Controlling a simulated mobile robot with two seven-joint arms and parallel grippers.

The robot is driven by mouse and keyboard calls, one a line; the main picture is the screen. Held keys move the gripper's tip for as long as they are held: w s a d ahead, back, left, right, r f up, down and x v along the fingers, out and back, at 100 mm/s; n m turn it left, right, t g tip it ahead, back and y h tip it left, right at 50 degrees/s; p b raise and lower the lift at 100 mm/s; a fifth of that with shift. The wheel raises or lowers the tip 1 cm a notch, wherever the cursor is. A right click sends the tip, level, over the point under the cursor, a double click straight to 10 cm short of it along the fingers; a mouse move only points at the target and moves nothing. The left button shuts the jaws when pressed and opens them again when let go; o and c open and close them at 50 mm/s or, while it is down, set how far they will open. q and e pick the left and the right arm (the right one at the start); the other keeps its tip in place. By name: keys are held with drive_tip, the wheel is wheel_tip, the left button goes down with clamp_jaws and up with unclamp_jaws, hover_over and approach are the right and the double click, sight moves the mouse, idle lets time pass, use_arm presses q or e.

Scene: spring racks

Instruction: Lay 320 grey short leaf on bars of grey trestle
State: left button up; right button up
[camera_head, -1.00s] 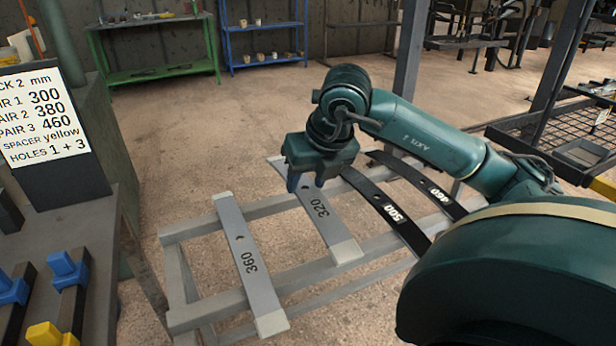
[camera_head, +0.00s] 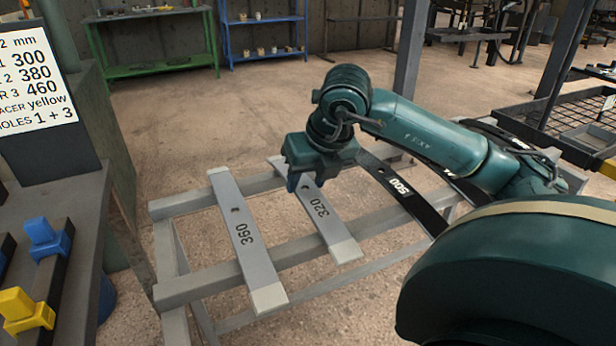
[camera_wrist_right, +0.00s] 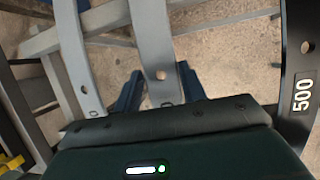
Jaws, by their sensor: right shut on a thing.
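The grey 320 short leaf (camera_head: 325,222) lies lengthwise across both bars of the grey trestle (camera_head: 205,284), with a pale near tip. My right gripper (camera_head: 307,182) is shut on it near its far end. In the right wrist view the leaf (camera_wrist_right: 152,40) runs between my right gripper's blue fingers (camera_wrist_right: 160,88). Whether its underside touches the bars I cannot tell. The grey 360 leaf (camera_head: 245,238) lies across both bars just left of it, roughly parallel and apart. My left gripper is not in view.
A black 500 leaf (camera_head: 408,192) lies right of the 320 leaf, partly behind my right arm; it also shows in the right wrist view (camera_wrist_right: 301,60). A bench (camera_head: 75,235) with blue and yellow blocks and a number sign (camera_head: 35,85) stands left.

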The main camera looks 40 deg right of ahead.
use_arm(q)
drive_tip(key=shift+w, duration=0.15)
use_arm(e)
drive_tip(key=o, duration=1.3)
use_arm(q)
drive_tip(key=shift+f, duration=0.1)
use_arm(e)
drive_tip(key=shift+f, duration=0.1)
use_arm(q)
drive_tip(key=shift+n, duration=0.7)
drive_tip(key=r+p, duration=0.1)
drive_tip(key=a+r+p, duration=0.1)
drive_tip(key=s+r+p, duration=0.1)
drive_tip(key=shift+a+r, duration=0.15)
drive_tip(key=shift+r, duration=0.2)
use_arm(e)
drive_tip(key=v, duration=1.3)
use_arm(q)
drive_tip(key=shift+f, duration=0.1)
